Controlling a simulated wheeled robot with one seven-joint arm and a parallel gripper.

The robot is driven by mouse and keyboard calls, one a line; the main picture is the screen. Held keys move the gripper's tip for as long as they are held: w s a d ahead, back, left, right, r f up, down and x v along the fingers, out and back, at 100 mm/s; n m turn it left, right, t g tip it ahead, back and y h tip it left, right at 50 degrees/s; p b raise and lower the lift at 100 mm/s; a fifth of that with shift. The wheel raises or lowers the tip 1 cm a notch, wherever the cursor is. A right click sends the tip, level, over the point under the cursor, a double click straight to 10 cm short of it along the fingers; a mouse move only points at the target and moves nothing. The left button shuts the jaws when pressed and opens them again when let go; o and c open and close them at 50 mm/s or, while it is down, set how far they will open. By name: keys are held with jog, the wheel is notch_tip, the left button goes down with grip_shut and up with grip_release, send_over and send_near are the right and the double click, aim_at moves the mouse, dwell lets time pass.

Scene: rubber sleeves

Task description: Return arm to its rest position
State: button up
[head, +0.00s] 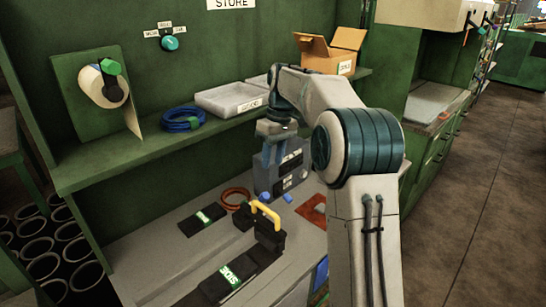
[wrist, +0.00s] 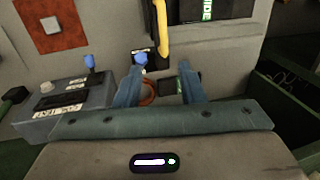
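My arm reaches over the workbench from the right in the head view. My gripper (head: 270,168) hangs over the bench, in front of a grey box (head: 290,170) in that view. In the wrist view my gripper (wrist: 161,76) shows two blue-grey fingers spread apart with nothing held between them. An orange ring (head: 236,197) lies on the bench; part of it shows between the fingers in the wrist view (wrist: 149,92). The fingertips look clear of the things below, though their height is hard to judge.
A black tool with a yellow handle (head: 266,211), a small black sleeve (head: 199,222) and a wide one (head: 215,290) lie on the bench. The shelf above holds blue cable (head: 183,119), a white tray (head: 229,98) and a cardboard box (head: 328,58). Floor (head: 492,170) at right is clear.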

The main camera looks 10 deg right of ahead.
jog(key=s+f+m+t+h, duration=0.1)
jog(key=s+f+m+t, duration=0.1)
jog(key=s, duration=1.4)
jog(key=s+d+f+m+t, duration=0.1)
jog(key=s+m, duration=0.3)
jog(key=s, duration=1.2)
jog(key=shift+f+m+t+h, duration=0.3)
jog(key=shift+f+t+h, duration=0.1)
jog(key=shift+f+t, duration=0.45)
jog(key=shift+d, duration=0.1)
